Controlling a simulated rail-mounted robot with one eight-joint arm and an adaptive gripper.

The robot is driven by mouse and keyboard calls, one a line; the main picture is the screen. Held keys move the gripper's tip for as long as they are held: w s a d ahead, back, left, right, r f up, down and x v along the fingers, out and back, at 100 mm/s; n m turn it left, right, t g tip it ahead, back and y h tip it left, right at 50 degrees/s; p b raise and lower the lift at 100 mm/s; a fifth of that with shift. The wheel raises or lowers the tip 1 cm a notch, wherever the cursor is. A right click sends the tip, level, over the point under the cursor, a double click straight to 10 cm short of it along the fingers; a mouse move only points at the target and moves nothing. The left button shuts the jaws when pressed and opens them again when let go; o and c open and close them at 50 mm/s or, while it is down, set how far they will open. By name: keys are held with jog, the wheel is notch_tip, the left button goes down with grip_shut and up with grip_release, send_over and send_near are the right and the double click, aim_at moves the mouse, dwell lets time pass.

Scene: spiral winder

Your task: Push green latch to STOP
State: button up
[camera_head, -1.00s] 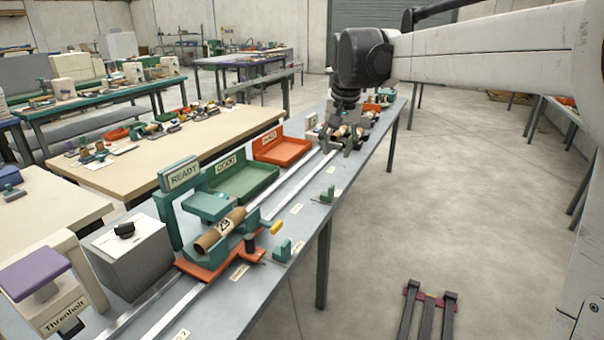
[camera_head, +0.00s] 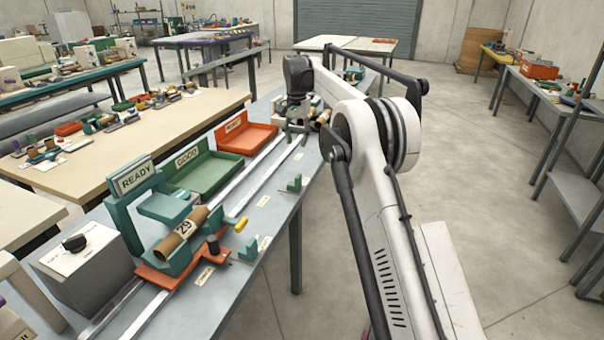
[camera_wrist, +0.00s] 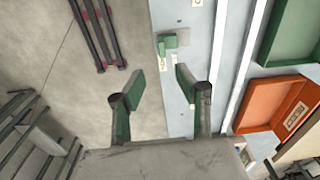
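Two small green latch-like pieces stand along the near edge of the grey table in the head view: one in the middle (camera_head: 294,184) and one nearer the carriage (camera_head: 248,251). I cannot tell which one the task means, and the small labels near them are not legible. The wrist view shows one green latch (camera_wrist: 175,41) beside pale labels, just beyond my gripper (camera_wrist: 160,84). My gripper's two green-padded fingers are apart, with nothing between them. In the head view my gripper (camera_head: 298,133) is above the table's far part, clear of both pieces.
A carriage (camera_head: 160,275) holds a brown tube marked 29 (camera_head: 186,232) beside the READY sign (camera_head: 135,177). A green tray (camera_head: 208,174) and an orange tray (camera_head: 248,139) stand behind the rails (camera_head: 262,172). A grey box with a black knob (camera_head: 88,275) is at the left. Floor to the right is clear.

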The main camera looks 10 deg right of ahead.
aim_at(298, 175)
jog(key=shift+m, duration=0.3)
jog(key=f, duration=0.5)
jog(key=w+f, duration=0.1)
jog(key=f, duration=0.5)
jog(key=w+d+f, duration=0.1)
jog(key=f, duration=0.5)
jog(key=shift+w+f, duration=0.1)
jog(key=shift+w, duration=0.1)
jog(key=shift+c, duration=0.3)
grip_shut()
